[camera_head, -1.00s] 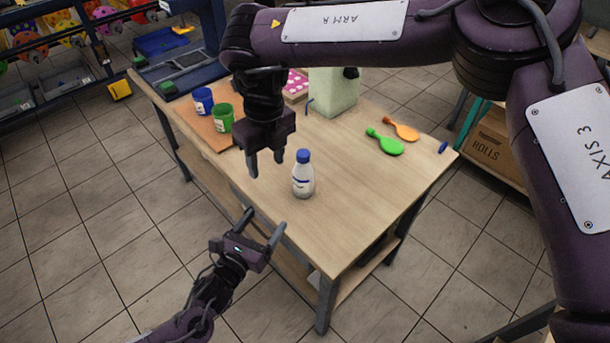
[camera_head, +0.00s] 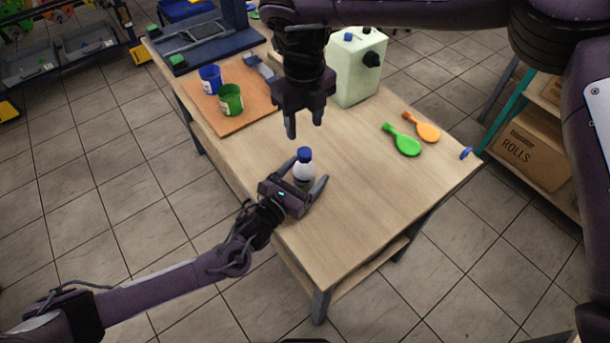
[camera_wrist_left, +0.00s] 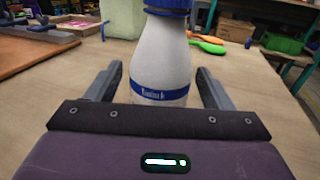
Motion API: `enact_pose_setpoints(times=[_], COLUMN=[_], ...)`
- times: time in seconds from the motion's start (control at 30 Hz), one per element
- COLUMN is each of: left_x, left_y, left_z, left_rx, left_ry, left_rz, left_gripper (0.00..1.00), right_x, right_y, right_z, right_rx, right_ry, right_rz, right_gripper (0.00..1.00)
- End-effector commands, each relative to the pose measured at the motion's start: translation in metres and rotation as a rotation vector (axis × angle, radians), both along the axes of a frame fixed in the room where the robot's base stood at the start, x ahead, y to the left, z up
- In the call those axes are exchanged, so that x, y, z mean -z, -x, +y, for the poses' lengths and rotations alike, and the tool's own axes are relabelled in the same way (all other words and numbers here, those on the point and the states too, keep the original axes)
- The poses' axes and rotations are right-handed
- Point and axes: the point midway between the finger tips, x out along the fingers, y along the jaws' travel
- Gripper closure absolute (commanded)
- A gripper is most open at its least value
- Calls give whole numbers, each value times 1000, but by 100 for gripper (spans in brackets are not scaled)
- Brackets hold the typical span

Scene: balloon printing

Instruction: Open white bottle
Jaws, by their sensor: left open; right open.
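The white bottle (camera_head: 303,171) with a blue cap (camera_head: 304,154) stands upright on the wooden table near its front edge. My left gripper (camera_head: 307,170) is open, with its fingers on either side of the bottle's body. In the left wrist view the bottle (camera_wrist_left: 163,62) stands between the two fingers, with a gap visible on each side. Its lower part is hidden behind my gripper. My right gripper (camera_head: 305,132) is open and empty, pointing down, above and behind the capped bottle in the head view.
A brown board (camera_head: 256,122) holds a blue cup (camera_head: 211,78) and a green cup (camera_head: 231,100). A pale green box (camera_head: 352,68) stands behind. The table's right front is clear.

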Motion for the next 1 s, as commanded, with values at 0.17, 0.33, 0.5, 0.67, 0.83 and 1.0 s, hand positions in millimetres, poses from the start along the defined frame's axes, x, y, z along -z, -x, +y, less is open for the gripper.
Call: enact_pose_setpoints(times=[0.17,0.33,0.5,0.67,0.83,1.0], left_x=[0,0,0,0,0,0], left_y=[-11,-13,-13,-13,-13,-13], left_z=[-8,-9,-9,-9,-9,-9], left_rx=[-1,0,-1,-1,-1,-1], left_ry=[0,-1,0,0,0,0], left_rz=[0,1,0,0,0,0], left_gripper=[26,26,31,52,74,96], right_x=[0,0,0,0,0,0], right_y=[0,0,0,0,0,0], right_z=[0,0,0,0,0,0], right_rx=[0,0,0,0,0,1], right_ry=[0,0,0,0,0,0], right_rz=[0,0,0,0,0,0], right_gripper=[53,53,53,53,53,53])
